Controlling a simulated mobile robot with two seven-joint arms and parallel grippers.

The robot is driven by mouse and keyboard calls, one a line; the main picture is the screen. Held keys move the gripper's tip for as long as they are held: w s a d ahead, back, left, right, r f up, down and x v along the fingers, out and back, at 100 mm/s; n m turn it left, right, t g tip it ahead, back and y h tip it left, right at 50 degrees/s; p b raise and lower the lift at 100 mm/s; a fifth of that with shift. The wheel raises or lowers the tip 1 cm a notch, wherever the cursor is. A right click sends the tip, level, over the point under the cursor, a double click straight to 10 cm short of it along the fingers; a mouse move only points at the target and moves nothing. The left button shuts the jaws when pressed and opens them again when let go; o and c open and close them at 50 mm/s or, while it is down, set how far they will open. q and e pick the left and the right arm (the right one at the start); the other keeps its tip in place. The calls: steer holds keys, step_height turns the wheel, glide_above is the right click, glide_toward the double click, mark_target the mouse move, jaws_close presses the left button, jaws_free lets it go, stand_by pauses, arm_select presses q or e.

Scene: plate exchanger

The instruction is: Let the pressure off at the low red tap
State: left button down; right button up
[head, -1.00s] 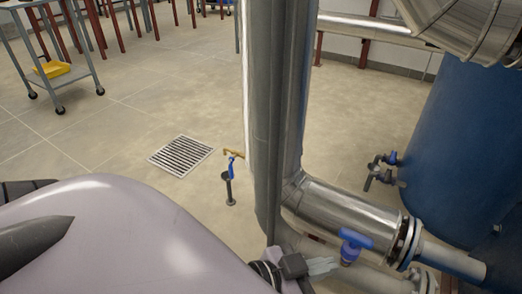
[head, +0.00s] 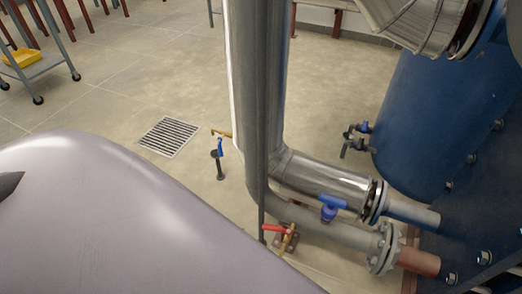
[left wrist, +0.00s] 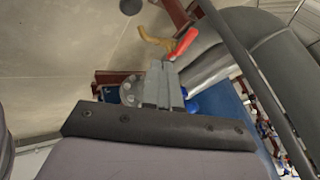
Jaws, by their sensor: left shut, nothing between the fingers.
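The low red tap shows in the head view as a red lever (head: 274,228) on a brass body (head: 290,239), low beside the grey pipes. In the left wrist view its red lever (left wrist: 183,43) and brass spout (left wrist: 153,39) appear just beyond my fingertips. My left gripper (left wrist: 164,66) is shut and empty, its fingers pointing toward the tap. The tips overlap the lever's lower end in the picture; I cannot tell whether they touch. In the head view my left gripper is hidden. My right gripper is in neither view.
A blue-handled valve (head: 329,206) sits on the pipe (head: 330,180) right of the red tap. Another blue-handled tap (head: 220,147) stands near a floor grate (head: 168,136). A tall vertical pipe (head: 255,90) rises close by. A blue tank (head: 425,120) stands at right.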

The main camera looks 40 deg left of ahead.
mark_target(266, 227)
arm_select(q)
steer(key=w+f+b, duration=0.7)
steer(key=w+f, duration=0.1)
steer(key=w, duration=0.1)
steer(key=shift+w+a+b, duration=0.15)
steer(key=shift+a+b, duration=0.15)
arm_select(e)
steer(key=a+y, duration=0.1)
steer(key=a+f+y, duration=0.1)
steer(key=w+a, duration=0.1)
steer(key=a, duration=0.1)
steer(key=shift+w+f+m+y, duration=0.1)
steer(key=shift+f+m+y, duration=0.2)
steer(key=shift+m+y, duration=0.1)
arm_select(q)
steer(key=shift+w+a+r+p, duration=0.2)
steer(key=shift+w+a+p, duration=0.3)
steer(key=shift+a+p, duration=0.15)
steer(key=shift+w+a, duration=0.15)
steer(key=shift+w, duration=0.05)
steer(key=shift+w+a+f, duration=0.1)
steer(key=shift+a, duration=0.1)
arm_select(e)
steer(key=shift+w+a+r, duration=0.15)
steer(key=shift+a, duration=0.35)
